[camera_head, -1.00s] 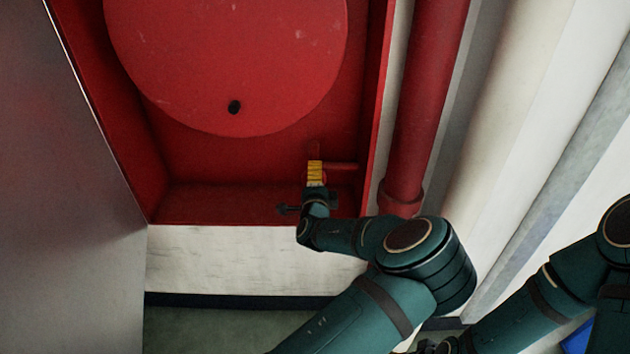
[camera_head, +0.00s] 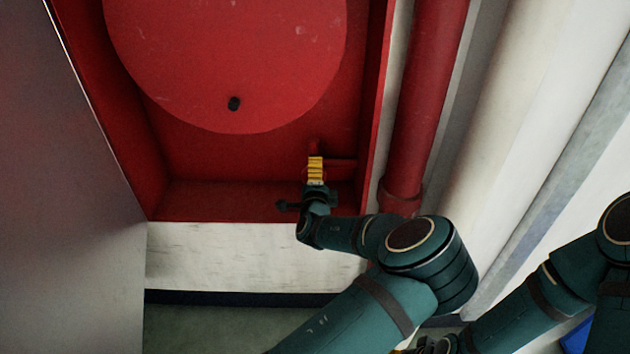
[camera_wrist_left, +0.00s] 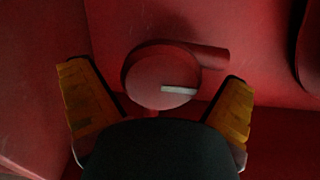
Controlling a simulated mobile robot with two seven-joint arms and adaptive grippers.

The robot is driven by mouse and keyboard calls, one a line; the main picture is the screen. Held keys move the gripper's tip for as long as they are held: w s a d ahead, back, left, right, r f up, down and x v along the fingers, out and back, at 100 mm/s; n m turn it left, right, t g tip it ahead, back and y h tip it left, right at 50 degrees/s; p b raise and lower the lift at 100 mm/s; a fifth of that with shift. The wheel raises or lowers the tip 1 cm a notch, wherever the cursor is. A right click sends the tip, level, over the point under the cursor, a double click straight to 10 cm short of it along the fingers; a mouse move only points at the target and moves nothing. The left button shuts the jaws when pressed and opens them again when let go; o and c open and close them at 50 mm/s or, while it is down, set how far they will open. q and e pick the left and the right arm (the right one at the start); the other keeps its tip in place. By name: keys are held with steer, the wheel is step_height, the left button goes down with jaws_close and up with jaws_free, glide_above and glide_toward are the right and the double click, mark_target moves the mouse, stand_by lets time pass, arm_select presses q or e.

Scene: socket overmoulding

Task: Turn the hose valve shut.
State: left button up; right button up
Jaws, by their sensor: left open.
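The hose valve shows in the left wrist view as a round red knob (camera_wrist_left: 160,76) with a short pale bar mark on its face and a red pipe stub behind it. My left gripper (camera_wrist_left: 155,74) is open, with one yellow-padded finger on each side of the knob and visible gaps between. In the head view my left gripper (camera_head: 315,160) is at the lower right inside the red cabinet, at the red pipework (camera_head: 342,164); the knob is mostly hidden there. At the bottom edge, a small dark part of my right gripper (camera_head: 430,346) shows, too little to judge.
A large red hose reel disc (camera_head: 235,60) fills the cabinet above my left gripper. The cabinet's right wall (camera_head: 376,90) and a thick vertical red pipe (camera_head: 428,100) stand close to the right. A grey door panel (camera_head: 70,200) is at the left.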

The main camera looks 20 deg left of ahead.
arm_select(q)
steer(key=v, duration=1.2)
steer(key=s+a+f+n+g+h, duration=0.1)
steer(key=s+a+f+n+g, duration=0.1)
steer(key=s+f+n+g, duration=0.65)
steer(key=s+a+f+n+g+h, duration=0.1)
steer(key=s+a+f+g, duration=0.15)
steer(key=s+f, duration=0.75)
steer(key=s+d+f+n+g+h, duration=0.1)
steer(key=s+d+n+g+h, duration=0.1)
steer(key=d, duration=0.3)
steer(key=s+d+f+n+g+h, duration=0.1)
steer(key=s+d+n+g+h, duration=0.1)
steer(key=d+n+h, duration=0.3)
steer(key=shift+s+d+g, duration=0.4)
steer(key=shift+s+d, duration=0.05)
